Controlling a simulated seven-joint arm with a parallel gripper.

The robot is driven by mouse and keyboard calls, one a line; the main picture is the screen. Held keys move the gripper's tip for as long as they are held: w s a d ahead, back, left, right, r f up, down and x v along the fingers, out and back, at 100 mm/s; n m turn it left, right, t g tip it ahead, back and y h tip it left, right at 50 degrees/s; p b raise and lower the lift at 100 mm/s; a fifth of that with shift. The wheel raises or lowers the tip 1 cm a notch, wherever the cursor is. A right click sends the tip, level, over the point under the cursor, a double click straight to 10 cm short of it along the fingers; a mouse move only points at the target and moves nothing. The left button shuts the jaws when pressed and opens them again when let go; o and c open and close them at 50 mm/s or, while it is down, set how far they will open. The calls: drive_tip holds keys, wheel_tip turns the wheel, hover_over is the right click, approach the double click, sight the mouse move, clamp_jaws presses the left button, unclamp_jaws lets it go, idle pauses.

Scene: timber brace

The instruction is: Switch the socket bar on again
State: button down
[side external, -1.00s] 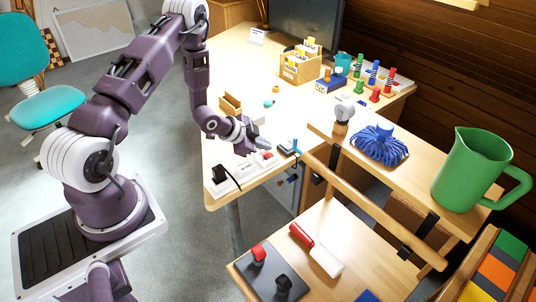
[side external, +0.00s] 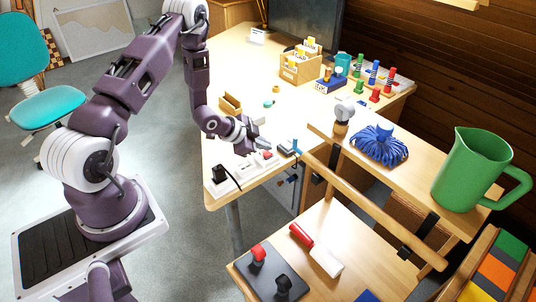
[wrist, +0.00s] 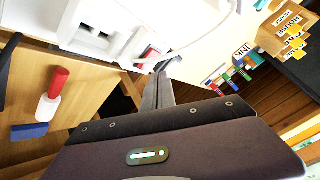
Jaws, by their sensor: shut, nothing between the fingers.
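The white socket bar (side external: 246,169) lies along the near edge of the desk, with a black plug (side external: 221,174) and its cord at the left end. A red switch (side external: 267,154) shows at its right end. My gripper (side external: 265,146) is shut and empty, its tips close to the switch end. In the wrist view the bar (wrist: 88,28) fills the upper left, and the shut fingers (wrist: 158,88) point toward the red switch (wrist: 147,53). The switch is partly hidden there; I cannot tell whether the tips touch it or which way it is tipped.
A small grey-and-blue item (side external: 289,148) lies just right of the bar. A small wooden box (side external: 231,104) stands behind my gripper. A shelf with a blue mop-like thing (side external: 379,147) and a green jug (side external: 470,172) is to the right. The desk's middle is mostly clear.

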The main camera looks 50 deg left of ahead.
sight(263, 154)
idle(0.4)
drive_tip(key=shift+f, duration=0.4)
drive_tip(key=shift+d+f, duration=0.1)
drive_tip(key=shift+f, duration=0.2)
idle(0.4)
drive_tip(key=shift+r, duration=0.7)
drive_tip(key=shift+r, duration=0.1)
drive_tip(key=shift+a+r, duration=0.25)
drive_tip(key=shift+r, duration=0.95)
drive_tip(key=shift+a+r, duration=0.2)
drive_tip(key=shift+r, duration=1)
